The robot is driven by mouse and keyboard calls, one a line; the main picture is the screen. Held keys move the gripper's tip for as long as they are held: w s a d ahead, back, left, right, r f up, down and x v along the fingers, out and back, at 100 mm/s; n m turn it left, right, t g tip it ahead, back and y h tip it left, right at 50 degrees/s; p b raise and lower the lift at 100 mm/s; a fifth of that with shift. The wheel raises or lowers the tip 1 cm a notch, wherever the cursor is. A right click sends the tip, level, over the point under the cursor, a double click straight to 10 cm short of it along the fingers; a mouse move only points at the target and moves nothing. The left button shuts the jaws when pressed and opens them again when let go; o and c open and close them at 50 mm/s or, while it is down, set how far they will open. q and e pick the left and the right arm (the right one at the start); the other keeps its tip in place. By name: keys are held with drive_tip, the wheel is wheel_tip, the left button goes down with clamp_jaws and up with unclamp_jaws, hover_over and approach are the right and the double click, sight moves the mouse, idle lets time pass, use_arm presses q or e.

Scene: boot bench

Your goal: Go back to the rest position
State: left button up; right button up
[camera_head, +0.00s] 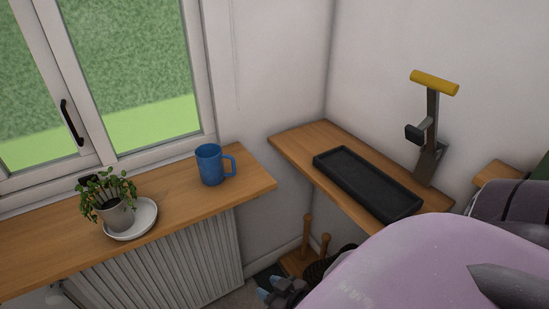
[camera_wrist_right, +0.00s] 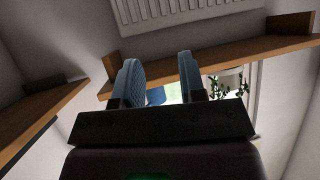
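My right gripper (camera_head: 264,290) is low at the bottom edge of the head view, in front of the radiator. In the right wrist view its two blue-grey fingers (camera_wrist_right: 160,80) stand apart. A blue patch shows between them, which looks like the blue mug (camera_wrist_right: 155,96) in the background, clear of the fingers. In the head view the mug (camera_head: 210,165) stands upright on the wooden sill. My left gripper is in neither view.
A potted plant (camera_head: 116,212) stands on a white saucer (camera_head: 146,222) on the sill (camera_head: 60,250). A black tray (camera_head: 366,184) lies on the wooden shelf (camera_head: 293,142), beside a yellow-handled lever (camera_head: 433,84). Wooden pegs (camera_head: 307,232) rise below the shelf. A radiator (camera_head: 170,265) is under the sill.

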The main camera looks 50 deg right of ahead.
drive_tip(key=shift+s+d+f+n+h, duration=0.2)
drive_tip(key=shift+s+f+n+h, duration=0.1)
drive_tip(key=shift+s+f+n, duration=0.3)
drive_tip(key=shift+r, duration=0.15)
idle(0.8)
